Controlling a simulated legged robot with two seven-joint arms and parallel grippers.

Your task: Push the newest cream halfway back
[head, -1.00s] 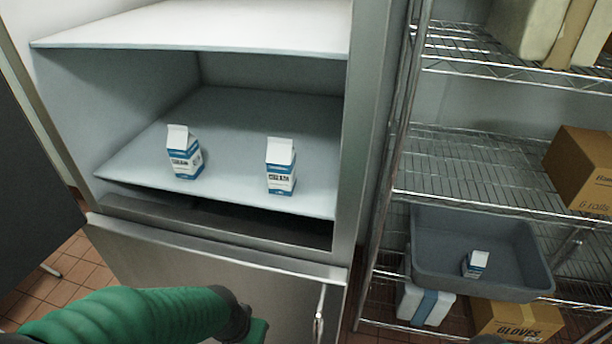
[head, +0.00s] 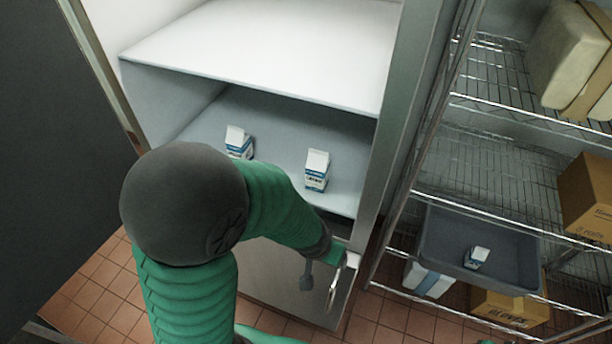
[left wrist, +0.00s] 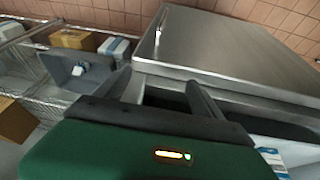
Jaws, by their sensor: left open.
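Two white-and-blue cream cartons stand upright on the fridge's lower shelf (head: 270,118) in the head view: a left carton (head: 239,143), its lower part hidden by my arm, and a right carton (head: 317,170) near the shelf's front. A third, smaller-looking cream carton (head: 476,257) is in a grey tub (head: 435,235). Which is newest cannot be read. My left gripper (head: 320,268) is open and empty, below and in front of the right carton, by the fridge front. In the left wrist view its fingers (left wrist: 160,85) are apart; part of a carton (left wrist: 272,160) shows at bottom right. My right gripper is not seen.
A white upper shelf (head: 270,45) lies above the cartons. The fridge's right frame (head: 408,110) and a wire rack (head: 490,165) with boxes stand to the right. A dark panel (head: 45,150) is at left. The shelf behind the cartons is clear.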

